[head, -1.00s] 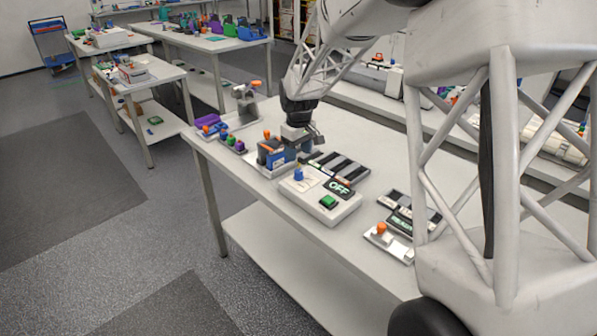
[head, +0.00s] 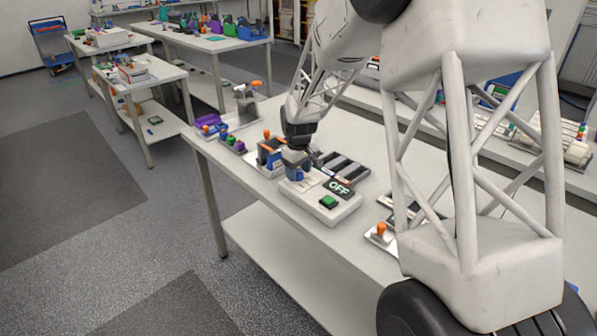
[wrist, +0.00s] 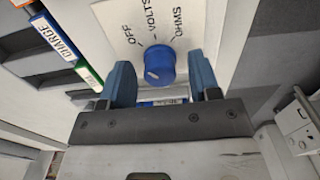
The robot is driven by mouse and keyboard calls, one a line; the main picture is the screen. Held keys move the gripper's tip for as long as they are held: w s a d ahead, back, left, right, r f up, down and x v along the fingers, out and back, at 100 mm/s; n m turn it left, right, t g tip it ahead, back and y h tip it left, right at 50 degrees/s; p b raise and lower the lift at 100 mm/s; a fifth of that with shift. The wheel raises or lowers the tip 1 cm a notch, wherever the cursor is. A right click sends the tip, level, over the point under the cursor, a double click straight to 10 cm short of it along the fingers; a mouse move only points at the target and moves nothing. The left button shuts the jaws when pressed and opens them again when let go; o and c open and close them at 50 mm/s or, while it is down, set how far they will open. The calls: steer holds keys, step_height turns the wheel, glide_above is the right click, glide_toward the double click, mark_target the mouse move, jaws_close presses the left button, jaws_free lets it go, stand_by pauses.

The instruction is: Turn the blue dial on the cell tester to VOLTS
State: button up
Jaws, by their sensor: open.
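The cell tester (head: 318,207) is a pale box on the near table with a display (head: 340,189) reading OFF. Its blue dial (wrist: 160,58) stands on a white plate (wrist: 117,23) printed OFF, VOLTS and OHMS. The dial has a short white mark on its face; I cannot tell for sure which word it points to. My gripper (wrist: 162,76) is open, with one blue finger on each side of the dial and gaps visible between them. In the head view my gripper (head: 298,175) is down at the tester and mostly hides the dial.
A green button (head: 328,202) is on the tester's near side. A black slotted rack (head: 345,167) lies behind it, and an orange-knobbed unit (head: 381,231) to its right. Blue and green tabs, one reading CHARGE (wrist: 55,38), are left of the dial plate.

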steer(key=shift+f, duration=0.2)
steer(key=c, duration=0.9)
steer(key=shift+c, duration=0.2)
steer(key=shift+m, duration=0.5)
steer(key=m, duration=0.2)
steer(key=shift+m, duration=2.4)
